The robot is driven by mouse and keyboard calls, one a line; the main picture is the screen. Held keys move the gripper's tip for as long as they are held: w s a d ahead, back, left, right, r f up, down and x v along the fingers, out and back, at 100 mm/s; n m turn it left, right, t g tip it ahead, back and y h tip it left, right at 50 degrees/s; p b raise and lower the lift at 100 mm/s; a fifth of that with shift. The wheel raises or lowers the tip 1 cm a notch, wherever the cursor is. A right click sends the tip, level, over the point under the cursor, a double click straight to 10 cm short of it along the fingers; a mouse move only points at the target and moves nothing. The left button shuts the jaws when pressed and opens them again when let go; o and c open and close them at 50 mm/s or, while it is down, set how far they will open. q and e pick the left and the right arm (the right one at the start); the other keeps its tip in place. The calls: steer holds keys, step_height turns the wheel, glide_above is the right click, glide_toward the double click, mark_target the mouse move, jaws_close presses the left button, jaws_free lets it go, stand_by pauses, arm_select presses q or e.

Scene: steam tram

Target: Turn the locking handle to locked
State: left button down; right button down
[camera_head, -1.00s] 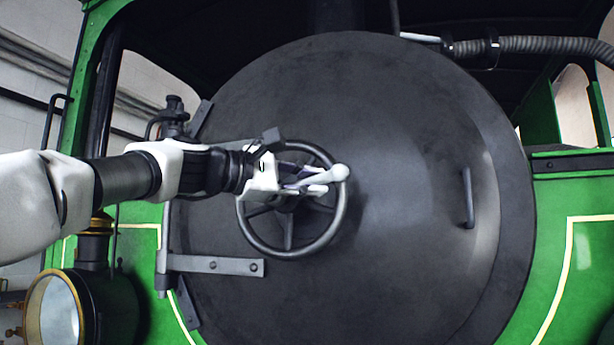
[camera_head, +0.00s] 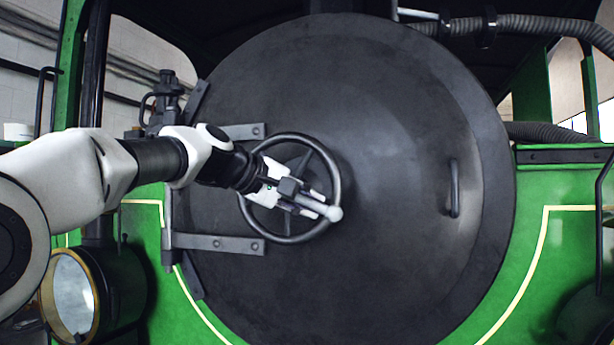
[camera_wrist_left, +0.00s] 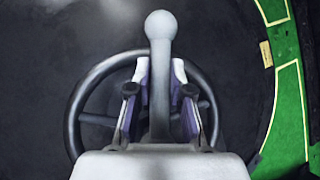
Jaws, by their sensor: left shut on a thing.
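The locking handle (camera_head: 333,213) is a pale grey lever with a ball end, at the centre of a round dark smokebox door. In the head view it points right and slightly down, in front of a grey spoked handwheel (camera_head: 336,180). My left gripper (camera_head: 316,204) is shut on the lever, with the ball end sticking out past the fingertips. In the left wrist view the lever (camera_wrist_left: 160,90) stands between the two fingers, the ball (camera_wrist_left: 160,24) at the top and the handwheel (camera_wrist_left: 76,110) behind. The lever's hub is hidden by the gripper. My right gripper is not in view.
The dark door (camera_head: 400,240) has a grab handle (camera_head: 453,188) on its right and hinge straps (camera_head: 215,243) on its left. A round lamp (camera_head: 72,295) stands at lower left, below my left arm. Green bodywork (camera_head: 560,240) flanks the door.

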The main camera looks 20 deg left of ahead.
arm_select(q)
steer(key=a+f+m+y+p, duration=0.1)
steer(key=f+m+y+p, duration=0.1)
steer(key=y, duration=0.1)
steer(key=a+f+m+g+y+p, duration=0.1)
steer(key=shift+a+f+m+y, duration=0.3)
steer(key=shift+f, duration=0.15)
stand_by(0.5)
steer(key=c, duration=1.1)
jaws_free()
steer(key=shift+o, duration=0.3)
steer(key=shift+w, duration=0.25)
steer(key=shift+s, duration=0.1)
